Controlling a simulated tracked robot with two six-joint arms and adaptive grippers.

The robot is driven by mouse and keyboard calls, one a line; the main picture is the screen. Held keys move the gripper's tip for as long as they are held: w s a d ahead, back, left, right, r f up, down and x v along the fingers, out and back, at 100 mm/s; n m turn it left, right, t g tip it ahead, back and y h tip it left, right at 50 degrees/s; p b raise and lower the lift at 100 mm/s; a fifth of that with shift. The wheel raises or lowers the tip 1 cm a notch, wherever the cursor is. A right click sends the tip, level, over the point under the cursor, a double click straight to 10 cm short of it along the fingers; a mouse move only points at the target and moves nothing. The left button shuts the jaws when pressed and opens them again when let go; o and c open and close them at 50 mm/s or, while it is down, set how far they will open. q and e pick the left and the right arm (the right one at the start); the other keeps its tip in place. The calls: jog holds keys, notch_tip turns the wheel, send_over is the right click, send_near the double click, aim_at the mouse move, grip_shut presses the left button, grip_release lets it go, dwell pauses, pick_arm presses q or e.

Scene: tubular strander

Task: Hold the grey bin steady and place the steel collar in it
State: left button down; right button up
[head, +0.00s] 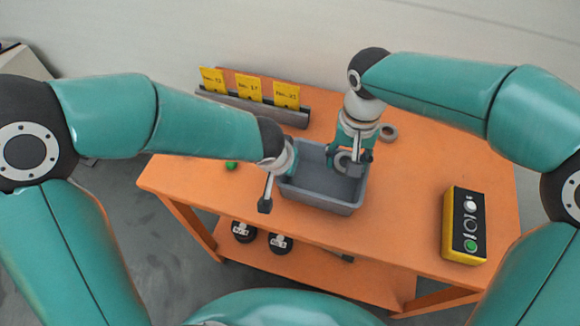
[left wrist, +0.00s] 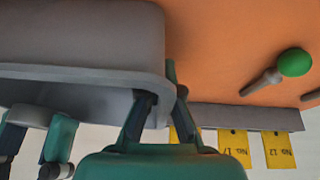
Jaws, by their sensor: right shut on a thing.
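The grey bin (head: 322,199) stands on the orange table; it also shows large in the left wrist view (left wrist: 80,45). My left gripper (head: 268,198) is at the bin's left wall. In the left wrist view its two fingers (left wrist: 162,98) stand apart at the bin's rim, but whether they press on the wall is not clear. My right gripper (head: 354,160) points down over the far right part of the bin. It is shut on the steel collar (head: 342,162), a grey ring partly hidden by the fingers.
A second grey ring (head: 388,132) lies behind the bin. A rack with yellow number cards (head: 248,88) stands at the back. A button box (head: 465,225) is at the right. A green-tipped item (head: 231,165) lies left of the bin. Black items (head: 280,243) sit on the lower shelf.

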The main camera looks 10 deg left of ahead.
jog(key=shift+f, duration=1.5)
jog(key=o, duration=1.4)
pick_arm(q)
jog(key=shift+a, duration=0.1)
jog(key=c, duration=1.2)
grip_release()
jog(key=shift+c, duration=0.2)
pick_arm(e)
notch_tip(320, 180, up, 12)
